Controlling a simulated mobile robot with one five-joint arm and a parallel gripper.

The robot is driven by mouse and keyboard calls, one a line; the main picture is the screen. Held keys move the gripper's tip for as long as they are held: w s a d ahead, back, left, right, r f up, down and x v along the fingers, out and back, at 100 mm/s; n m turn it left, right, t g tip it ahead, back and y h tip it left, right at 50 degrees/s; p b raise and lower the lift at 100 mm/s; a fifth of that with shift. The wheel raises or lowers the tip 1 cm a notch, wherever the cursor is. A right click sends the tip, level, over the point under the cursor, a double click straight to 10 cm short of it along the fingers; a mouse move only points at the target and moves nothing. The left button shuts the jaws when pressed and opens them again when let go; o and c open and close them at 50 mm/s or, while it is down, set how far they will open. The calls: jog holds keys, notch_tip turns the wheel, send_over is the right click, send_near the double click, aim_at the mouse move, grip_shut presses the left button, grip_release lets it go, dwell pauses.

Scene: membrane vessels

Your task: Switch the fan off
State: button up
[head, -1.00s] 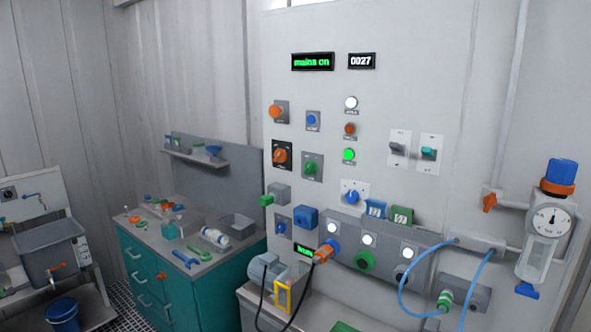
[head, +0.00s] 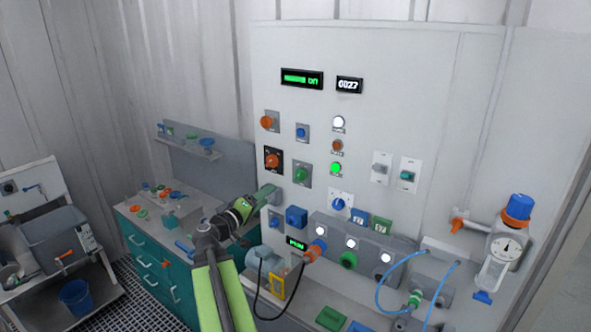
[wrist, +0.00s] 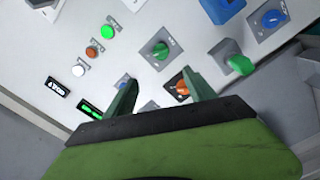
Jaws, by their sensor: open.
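The white control panel (head: 370,110) carries several knobs, buttons and lamps; their labels are too small to read, so I cannot tell which one works the fan. An orange rotary knob on a black plate (head: 273,161) and a green rotary knob (head: 302,174) are at its left. My gripper (head: 268,195) is at the panel's left edge, below the orange knob. In the wrist view my gripper (wrist: 160,77) is open and empty, its green fingers apart. The orange knob (wrist: 182,88) shows beside the right finger, and the green knob (wrist: 160,50) beyond the fingertips.
A lit green display (head: 301,79) and a counter reading 0027 (head: 349,85) are high on the panel. A grey box with lamps and plugs (head: 330,232) and a blue hose (head: 380,285) are lower right. A teal drawer cabinet (head: 150,262) stands left of my arm.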

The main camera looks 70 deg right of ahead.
aim_at(299, 176)
jog(key=x, duration=1.7)
jog(key=shift+d, duration=0.2)
jog(key=shift+f, duration=0.1)
jog(key=shift+c, duration=0.3)
